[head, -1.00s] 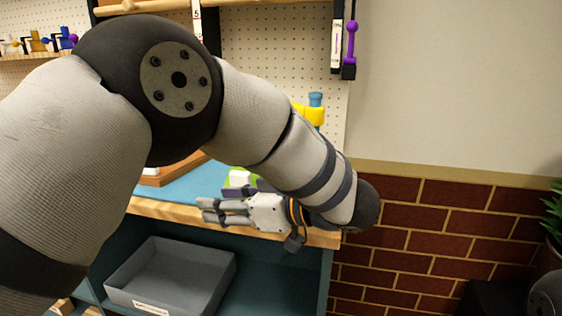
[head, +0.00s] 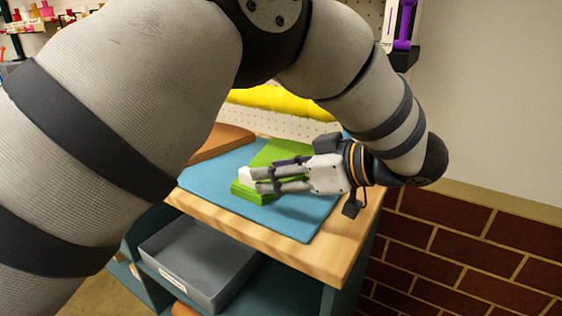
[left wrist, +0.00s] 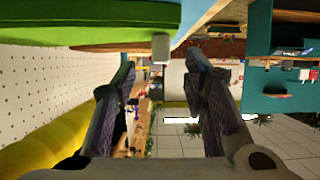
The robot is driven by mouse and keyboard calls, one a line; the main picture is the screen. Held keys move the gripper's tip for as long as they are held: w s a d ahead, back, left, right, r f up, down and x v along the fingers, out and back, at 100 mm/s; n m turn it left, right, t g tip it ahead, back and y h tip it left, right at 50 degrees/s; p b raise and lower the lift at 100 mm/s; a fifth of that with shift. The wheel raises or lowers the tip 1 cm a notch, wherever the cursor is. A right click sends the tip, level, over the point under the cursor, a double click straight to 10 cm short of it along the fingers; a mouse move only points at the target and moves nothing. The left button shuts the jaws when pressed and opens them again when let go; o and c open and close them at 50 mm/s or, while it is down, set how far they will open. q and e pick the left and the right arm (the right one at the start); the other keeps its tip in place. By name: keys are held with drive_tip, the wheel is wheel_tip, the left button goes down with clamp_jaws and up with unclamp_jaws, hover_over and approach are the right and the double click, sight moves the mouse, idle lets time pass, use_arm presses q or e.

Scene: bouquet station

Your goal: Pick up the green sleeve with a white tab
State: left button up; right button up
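The green sleeve (head: 275,153) lies on the blue mat, partly hidden behind my left gripper. Its white tab (head: 246,174) shows at the left end, close to my left fingertips. My left gripper (head: 262,180) reaches in from the right, with its fingers pointing left at about the tab's level. In the left wrist view the fingers are spread and empty (left wrist: 163,68). The white tab (left wrist: 161,47) shows between the fingertips in the picture, below the green sleeve (left wrist: 95,22). I cannot tell whether they touch it. My right gripper is not in view.
The blue mat (head: 300,218) covers much of the wooden worktop (head: 337,253). A brown wooden piece (head: 222,143) lies behind at left. A grey bin (head: 200,262) sits on the shelf below. A yellow roll (head: 270,97) is at the back by the pegboard.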

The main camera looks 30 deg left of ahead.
use_arm(q)
drive_tip(key=x, duration=0.4)
drive_tip(key=shift+a+r, duration=0.2)
drive_tip(key=shift+a, duration=0.3)
drive_tip(key=shift+d, duration=0.1)
clamp_jaws()
